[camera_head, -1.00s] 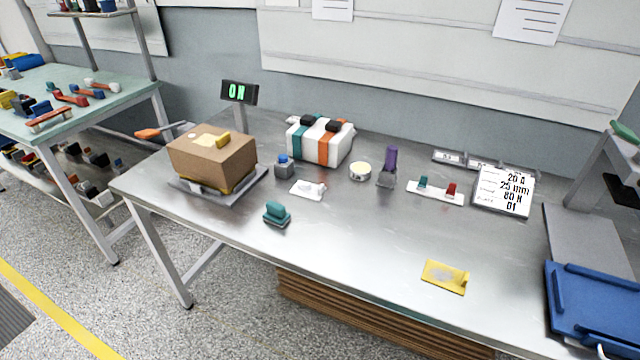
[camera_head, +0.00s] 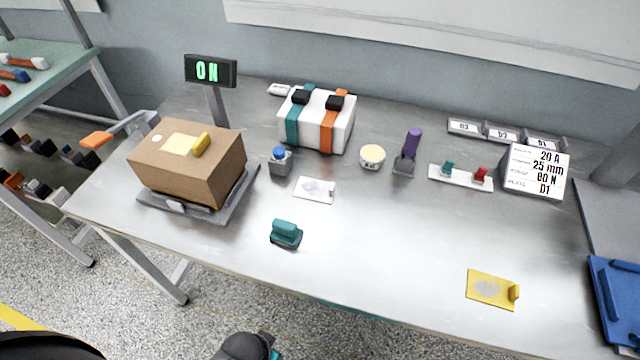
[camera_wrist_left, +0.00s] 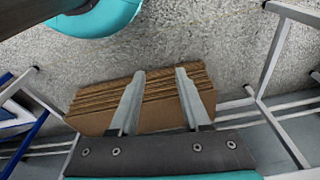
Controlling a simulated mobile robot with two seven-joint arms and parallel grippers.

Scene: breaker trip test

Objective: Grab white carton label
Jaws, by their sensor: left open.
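A small white label (camera_head: 315,189) with a grey patch and a raised tab lies flat on the steel table, right of the brown carton (camera_head: 188,175). The carton sits on a grey scale, with a yellow label (camera_head: 186,144) on its top. Another yellow label (camera_head: 492,289) lies near the table's front right. My left gripper (camera_wrist_left: 160,74) is open and empty in the left wrist view, pointing at stacked brown sheets under the table and away from the white label. Part of my arm shows at the bottom of the head view. My right gripper is out of view.
The table's front middle is clear.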

